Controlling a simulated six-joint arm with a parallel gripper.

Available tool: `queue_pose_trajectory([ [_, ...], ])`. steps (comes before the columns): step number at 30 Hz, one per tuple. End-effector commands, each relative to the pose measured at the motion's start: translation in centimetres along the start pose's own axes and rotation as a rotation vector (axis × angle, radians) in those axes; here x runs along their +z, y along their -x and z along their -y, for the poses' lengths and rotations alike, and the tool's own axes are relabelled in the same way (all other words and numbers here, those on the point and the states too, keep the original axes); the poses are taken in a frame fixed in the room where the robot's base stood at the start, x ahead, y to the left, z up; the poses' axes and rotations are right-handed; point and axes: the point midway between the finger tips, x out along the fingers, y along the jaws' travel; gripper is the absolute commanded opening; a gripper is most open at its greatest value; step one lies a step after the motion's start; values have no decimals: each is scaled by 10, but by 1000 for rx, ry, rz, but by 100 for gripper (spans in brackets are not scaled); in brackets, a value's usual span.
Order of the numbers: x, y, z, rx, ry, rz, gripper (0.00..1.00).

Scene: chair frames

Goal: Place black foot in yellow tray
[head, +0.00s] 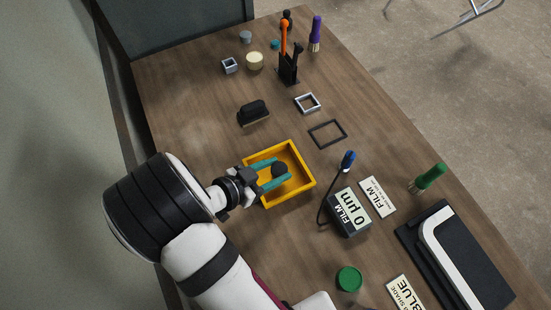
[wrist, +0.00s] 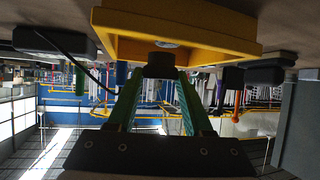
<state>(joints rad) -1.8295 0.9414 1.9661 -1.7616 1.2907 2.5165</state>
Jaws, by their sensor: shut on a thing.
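The yellow tray (head: 304,168) stands on the wooden table in the middle of the head view. In the wrist view, which is upside down, the tray (wrist: 225,40) fills the top. My gripper (head: 275,176) has teal fingers that reach over the tray's left side. It is shut on the black foot (head: 280,170), a small dark piece between the fingertips. The black foot (wrist: 160,66) also shows between the fingertips in the wrist view, seemingly over the tray and near its rim. Whether it touches the tray floor is unclear. A small grey round thing (wrist: 168,43) shows beside the foot.
A black block (head: 253,112) stands behind the tray, and a dark square frame (head: 328,133) lies behind and right. A labelled film box (head: 349,214) with a blue-topped tool (head: 348,160) stands right of the tray. A green disc (head: 349,279) lies in front.

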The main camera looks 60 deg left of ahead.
Motion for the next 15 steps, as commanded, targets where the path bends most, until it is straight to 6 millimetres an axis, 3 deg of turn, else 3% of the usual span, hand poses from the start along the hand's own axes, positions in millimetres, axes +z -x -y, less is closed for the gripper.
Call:
queue_pose_trajectory([
  [3,9,-5,0,0,0,1,0],
  [12,11,-7,0,0,-1,1,0],
  [13,11,-6,0,0,-2,1,56],
  [15,11,-6,0,0,-2,1,69],
])
